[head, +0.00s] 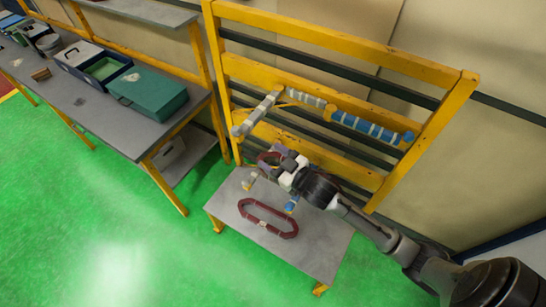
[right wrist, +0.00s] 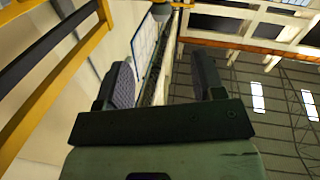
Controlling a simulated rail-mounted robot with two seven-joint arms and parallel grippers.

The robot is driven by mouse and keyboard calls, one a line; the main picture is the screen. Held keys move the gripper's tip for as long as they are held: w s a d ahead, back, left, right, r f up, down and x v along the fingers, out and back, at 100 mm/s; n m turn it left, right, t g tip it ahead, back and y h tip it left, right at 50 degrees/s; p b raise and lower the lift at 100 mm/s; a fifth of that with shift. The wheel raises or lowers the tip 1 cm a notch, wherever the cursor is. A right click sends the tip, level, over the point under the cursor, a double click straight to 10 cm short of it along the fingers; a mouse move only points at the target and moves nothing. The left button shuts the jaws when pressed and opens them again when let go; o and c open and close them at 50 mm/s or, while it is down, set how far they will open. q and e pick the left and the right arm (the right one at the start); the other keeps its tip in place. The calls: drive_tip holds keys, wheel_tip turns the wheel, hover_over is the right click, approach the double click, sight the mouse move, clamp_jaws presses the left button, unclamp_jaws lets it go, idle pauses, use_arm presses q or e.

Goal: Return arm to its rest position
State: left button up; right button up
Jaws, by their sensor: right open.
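My right arm reaches in from the lower right in the head view. Its gripper (head: 279,164) is above the far part of a small grey table (head: 318,249). In the right wrist view the two dark fingers of the right gripper (right wrist: 167,82) stand wide apart with nothing between them. Behind them are the wall and the ceiling. A dark red elongated ring (head: 268,218) lies flat on the table, apart from the gripper. Another dark red ring (head: 263,158) shows partly behind the gripper, which hides much of it. My left gripper is in neither view.
A yellow rack (head: 228,65) stands behind the table, with a blue banded roll (head: 370,128) and grey banded rolls (head: 302,96) on it. A workbench (head: 120,125) with a green case (head: 148,92) is at the left. The green floor (head: 110,230) in front is clear.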

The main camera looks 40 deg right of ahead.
idle(0.4)
drive_tip(key=s+d+f+g+h, duration=0.3)
drive_tip(key=f+g+h, duration=0.1)
drive_tip(key=f+g, duration=0.15)
drive_tip(key=s+a+f+g+p, duration=0.1)
drive_tip(key=s+a+g, duration=0.2)
drive_tip(key=s, duration=0.5)
drive_tip(key=s+a+f+m+g+y+p, duration=0.1)
drive_tip(key=s+a, duration=0.3)
drive_tip(key=s, duration=0.5)
drive_tip(key=s+a+f+m+g+p, duration=0.1)
drive_tip(key=s+a+g+p, duration=0.1)
drive_tip(key=s, duration=0.7)
drive_tip(key=a+g, duration=0.1)
drive_tip(key=g, duration=0.1)
drive_tip(key=shift+a+f+g, duration=0.15)
drive_tip(key=shift+a+g, duration=0.15)
drive_tip(key=shift+g, duration=0.05)
